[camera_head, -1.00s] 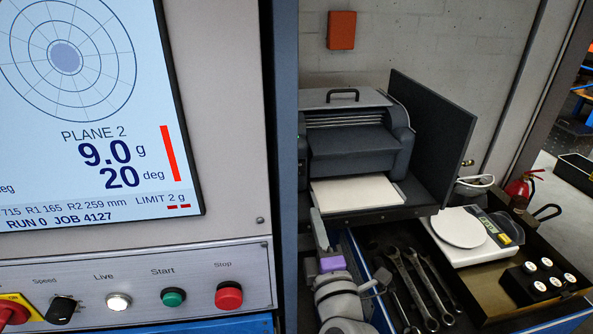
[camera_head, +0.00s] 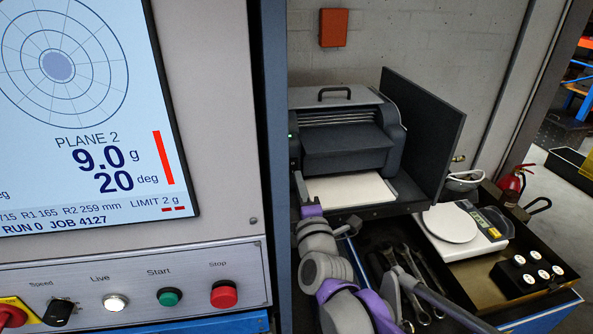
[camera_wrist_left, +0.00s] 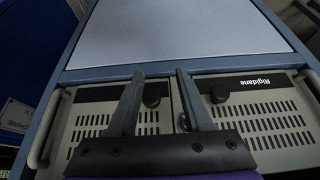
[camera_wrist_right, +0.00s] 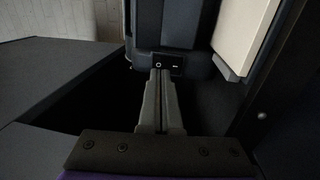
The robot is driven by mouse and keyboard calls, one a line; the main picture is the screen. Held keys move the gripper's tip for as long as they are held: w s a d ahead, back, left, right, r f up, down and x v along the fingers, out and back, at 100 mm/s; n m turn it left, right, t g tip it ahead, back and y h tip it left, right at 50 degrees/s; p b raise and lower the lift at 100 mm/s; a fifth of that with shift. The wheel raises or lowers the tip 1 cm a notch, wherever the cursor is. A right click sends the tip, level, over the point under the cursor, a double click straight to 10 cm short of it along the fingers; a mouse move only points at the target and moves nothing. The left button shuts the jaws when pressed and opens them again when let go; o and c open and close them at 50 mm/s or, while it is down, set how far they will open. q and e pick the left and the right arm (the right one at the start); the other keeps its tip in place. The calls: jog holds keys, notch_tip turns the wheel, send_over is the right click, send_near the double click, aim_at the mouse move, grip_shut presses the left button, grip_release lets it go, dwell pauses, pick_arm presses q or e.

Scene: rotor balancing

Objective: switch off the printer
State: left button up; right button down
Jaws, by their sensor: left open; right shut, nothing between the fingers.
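The dark grey printer (camera_head: 345,148) stands on a shelf, white paper in its lower tray. A small green light shows at its left edge. In the right wrist view a black rocker switch (camera_wrist_right: 168,65) marked O and a dash sits on the dark casing. My right gripper (camera_wrist_right: 160,73) is shut and empty, its fingertips just in front of the switch; I cannot tell if they touch. In the head view my right gripper (camera_head: 299,184) is at the printer's left side. My left gripper (camera_wrist_left: 158,77) is open and empty, away from the printer.
The balancing machine's panel with a red stop button (camera_head: 224,293) fills the left. An open drawer with wrenches and a scale (camera_head: 452,222) lies below the printer. A dark upright board (camera_head: 430,135) stands at its right. My left gripper faces a vented Rigidane unit (camera_wrist_left: 262,110).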

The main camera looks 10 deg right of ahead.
aim_at(294, 163)
jog(key=w, duration=0.3)
jog(key=shift+w+r, duration=0.2)
jog(key=shift+w+r, duration=0.1)
jog(key=shift+r, duration=0.05)
dwell(0.3)
jog(key=shift+d, duration=0.1)
